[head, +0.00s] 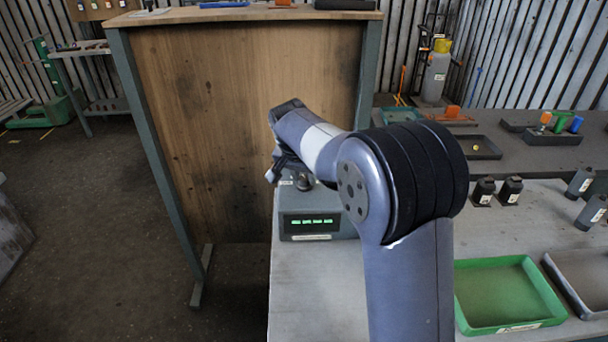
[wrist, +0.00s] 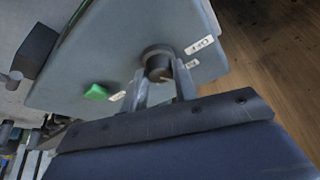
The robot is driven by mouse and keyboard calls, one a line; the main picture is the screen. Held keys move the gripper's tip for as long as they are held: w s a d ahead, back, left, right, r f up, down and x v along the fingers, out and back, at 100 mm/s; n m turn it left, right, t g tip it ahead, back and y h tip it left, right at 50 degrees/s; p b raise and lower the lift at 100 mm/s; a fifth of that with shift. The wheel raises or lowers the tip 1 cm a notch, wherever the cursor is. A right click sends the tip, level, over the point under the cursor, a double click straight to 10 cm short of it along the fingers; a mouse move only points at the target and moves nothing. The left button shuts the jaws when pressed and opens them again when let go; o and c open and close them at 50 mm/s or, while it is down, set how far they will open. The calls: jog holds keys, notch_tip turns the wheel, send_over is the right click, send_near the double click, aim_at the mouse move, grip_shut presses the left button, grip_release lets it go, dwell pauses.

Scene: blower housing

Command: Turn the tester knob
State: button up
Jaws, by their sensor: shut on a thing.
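The tester (head: 318,225) is a grey-green box with a lit green display, standing at the far left end of the grey table in the head view. In the head view my gripper (head: 284,172) is over the tester's top, seen small and partly hidden.
A green button (wrist: 96,92) is on the panel left of the knob. A green tray (head: 508,322) and dark bottles (head: 484,190) stand on the table to the right. A tall wooden panel (head: 235,120) rises behind the tester. The table's left edge is close by.

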dwell(0.4)
jog(key=o, duration=1)
jog(key=shift+c, duration=0.2)
jog(key=v, duration=1)
jog(key=shift+r+b, duration=0.3)
jog(key=shift+r, duration=0.1)
jog(key=shift+a+f, duration=0.1)
jog(key=shift+f, duration=0.05)
jog(key=x, duration=1)
jog(key=shift+f+p, duration=0.25)
jog(key=shift+p, duration=0.05)
